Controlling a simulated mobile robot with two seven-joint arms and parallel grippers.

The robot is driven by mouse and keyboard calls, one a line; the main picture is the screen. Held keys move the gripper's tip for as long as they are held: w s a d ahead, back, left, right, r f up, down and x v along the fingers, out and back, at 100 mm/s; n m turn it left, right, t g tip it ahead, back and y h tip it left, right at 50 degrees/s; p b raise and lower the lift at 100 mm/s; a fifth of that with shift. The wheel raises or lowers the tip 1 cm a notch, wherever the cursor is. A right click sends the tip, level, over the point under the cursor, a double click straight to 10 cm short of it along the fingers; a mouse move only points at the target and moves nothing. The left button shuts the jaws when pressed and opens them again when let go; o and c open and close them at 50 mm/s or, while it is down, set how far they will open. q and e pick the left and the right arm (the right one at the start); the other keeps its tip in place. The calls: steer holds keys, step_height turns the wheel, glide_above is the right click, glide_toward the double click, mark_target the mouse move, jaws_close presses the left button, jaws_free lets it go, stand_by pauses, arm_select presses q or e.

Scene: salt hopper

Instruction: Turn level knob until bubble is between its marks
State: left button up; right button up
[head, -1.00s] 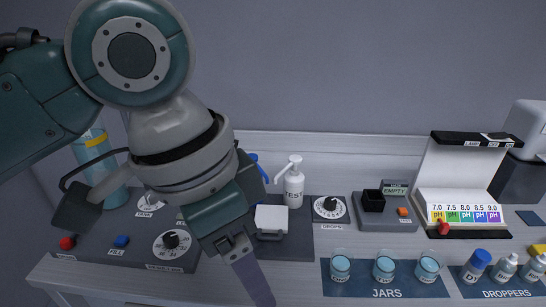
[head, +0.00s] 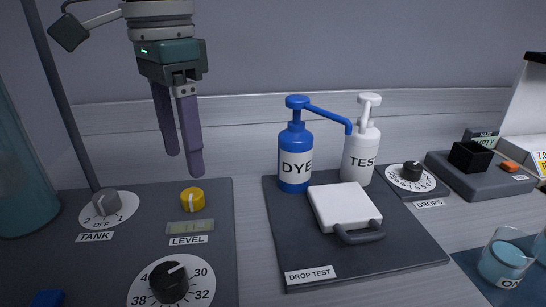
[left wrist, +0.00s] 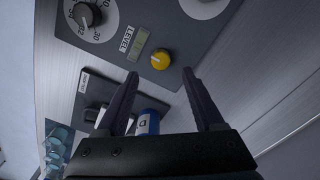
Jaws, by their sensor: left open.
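The yellow level knob (head: 192,199) sits on the dark panel in the head view, just above the green level vial (head: 189,228) and the LEVEL label. The bubble and its marks are too small to make out. My left gripper (head: 184,164) points down, open and empty, a little above the knob and apart from it. In the left wrist view the knob (left wrist: 160,59) shows beyond and between the open fingers (left wrist: 166,78), with the vial (left wrist: 138,41) beside it. My right gripper is in neither view.
On the same panel are a grey TANK knob (head: 106,203) and a large black numbered dial (head: 168,283). To the right stand a blue DYE bottle (head: 295,155), a white TEST bottle (head: 361,150) and a white hinged lid (head: 345,206). A thin grey pole (head: 60,95) rises behind the TANK knob.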

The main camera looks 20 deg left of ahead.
mark_target(191, 194)
arm_select(q)
step_height(191, 194, down, 6)
steer(key=shift+f+b, duration=0.2)
steer(key=shift+b, duration=0.15)
jaws_close()
stand_by(0.5)
